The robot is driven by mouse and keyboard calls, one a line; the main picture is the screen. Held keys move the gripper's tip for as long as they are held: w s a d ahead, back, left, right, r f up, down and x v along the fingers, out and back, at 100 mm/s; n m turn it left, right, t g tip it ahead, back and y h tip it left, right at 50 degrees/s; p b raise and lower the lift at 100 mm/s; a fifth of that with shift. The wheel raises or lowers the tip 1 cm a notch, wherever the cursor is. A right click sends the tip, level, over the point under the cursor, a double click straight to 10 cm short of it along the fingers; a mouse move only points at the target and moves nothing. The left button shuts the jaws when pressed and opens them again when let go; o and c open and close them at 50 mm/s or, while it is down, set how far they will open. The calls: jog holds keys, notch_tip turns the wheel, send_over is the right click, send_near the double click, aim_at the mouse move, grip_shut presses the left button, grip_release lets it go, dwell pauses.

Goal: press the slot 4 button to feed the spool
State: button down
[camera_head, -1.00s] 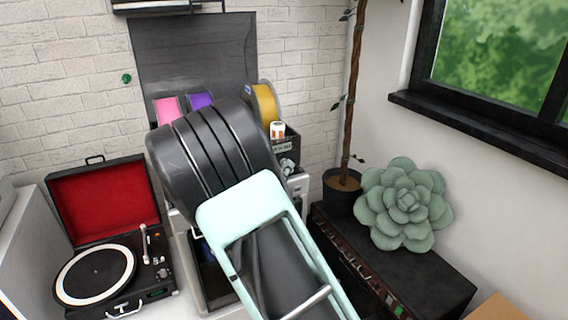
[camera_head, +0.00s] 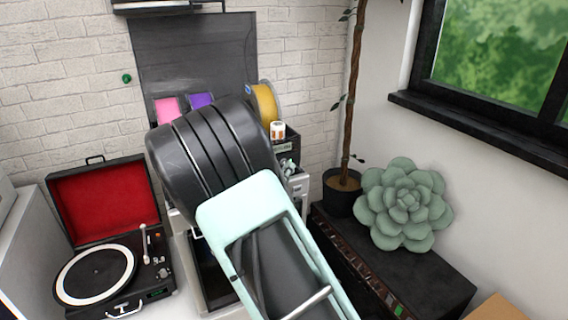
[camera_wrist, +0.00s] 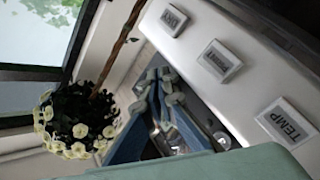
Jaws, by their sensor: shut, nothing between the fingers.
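My gripper (camera_wrist: 157,80) shows in the wrist view with its blue-grey fingers together and nothing between them. It is close to a white panel (camera_wrist: 205,40) with framed labels, one reading TEMP (camera_wrist: 285,122). I cannot read the other labels well. No slot 4 button can be made out in either view. In the head view my dark wrist and pale green arm cover most of the machine front. Behind them stand a pink spool (camera_head: 167,107), a purple spool (camera_head: 201,100) and a yellow spool (camera_head: 265,103).
A record player (camera_head: 95,275) with an open red-lined lid stands at the left. A potted plant (camera_head: 343,185) stands at the right of the machine, beside a grey-green succulent (camera_head: 404,203) on a black cabinet (camera_head: 430,275). A window is at the upper right.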

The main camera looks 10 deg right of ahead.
jog(key=shift+s, duration=0.2)
jog(key=shift+s+d, duration=0.35)
jog(key=shift+s, duration=0.6)
jog(key=shift+s+d, duration=0.3)
jog(key=shift+s, duration=0.65)
jog(key=shift+s+d, duration=0.35)
jog(key=shift+s, duration=0.6)
